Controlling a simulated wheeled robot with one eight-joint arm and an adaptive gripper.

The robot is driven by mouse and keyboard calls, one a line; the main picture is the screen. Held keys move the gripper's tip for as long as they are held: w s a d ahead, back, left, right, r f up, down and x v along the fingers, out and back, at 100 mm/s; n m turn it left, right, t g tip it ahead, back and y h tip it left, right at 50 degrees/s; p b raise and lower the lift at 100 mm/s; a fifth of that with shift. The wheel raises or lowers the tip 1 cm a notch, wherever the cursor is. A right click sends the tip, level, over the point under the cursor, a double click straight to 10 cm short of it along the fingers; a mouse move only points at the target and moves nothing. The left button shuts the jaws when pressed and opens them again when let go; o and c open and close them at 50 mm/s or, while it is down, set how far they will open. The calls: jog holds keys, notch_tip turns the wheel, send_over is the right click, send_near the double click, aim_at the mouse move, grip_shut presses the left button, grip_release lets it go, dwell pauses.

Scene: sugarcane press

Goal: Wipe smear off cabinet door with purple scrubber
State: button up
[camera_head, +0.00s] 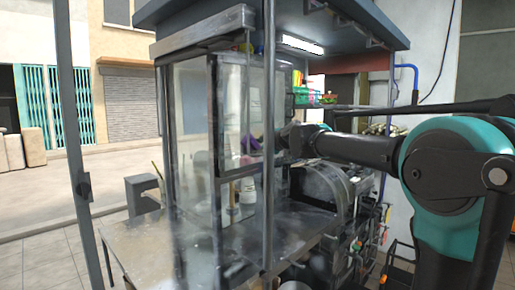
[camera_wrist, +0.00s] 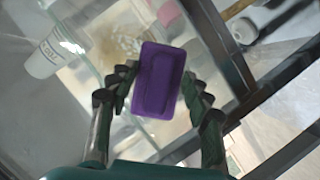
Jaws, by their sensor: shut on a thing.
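The purple scrubber (camera_wrist: 158,82) is between the two fingers of my gripper (camera_wrist: 160,76), which is shut on it. In the head view the scrubber (camera_head: 251,144) is a small purple patch, partly seen through glass, near the cabinet door (camera_head: 238,105), a dark-framed glass panel. In the wrist view a tan, blotchy smear (camera_wrist: 122,42) shows on or behind the glass, up and left of the scrubber and partly hidden by it. I cannot tell whether the scrubber touches the glass.
A white cup (camera_wrist: 42,60) is at the upper left of the wrist view. Dark frame bars (camera_wrist: 228,55) run along the right. A vertical post (camera_head: 268,150) stands before the cabinet. The press machinery (camera_head: 330,190) is below my arm, beside the metal counter (camera_head: 150,250).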

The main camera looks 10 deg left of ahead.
aim_at(254, 138)
jog(key=shift+w+a, duration=0.5)
jog(key=shift+a, duration=0.15)
jog(key=shift+w+d, duration=0.1)
jog(key=shift+w+d, duration=3.65)
jog(key=shift+w, duration=1)
jog(key=shift+s+a+r, duration=0.25)
jog(key=shift+s+a, duration=1)
jog(key=shift+s, duration=0.3)
jog(key=shift+s+a+r, duration=0.3)
jog(key=shift+s+a, duration=0.95)
jog(key=shift+s, duration=0.35)
jog(key=shift+s+a+r, duration=0.25)
jog(key=shift+s+a, duration=1)
jog(key=shift+s, duration=0.3)
jog(key=shift+r, duration=0.75)
jog(key=w+d, duration=0.7)
jog(key=w, duration=0.2)
jog(key=shift+w, duration=0.3)
jog(key=shift+d, duration=0.1)
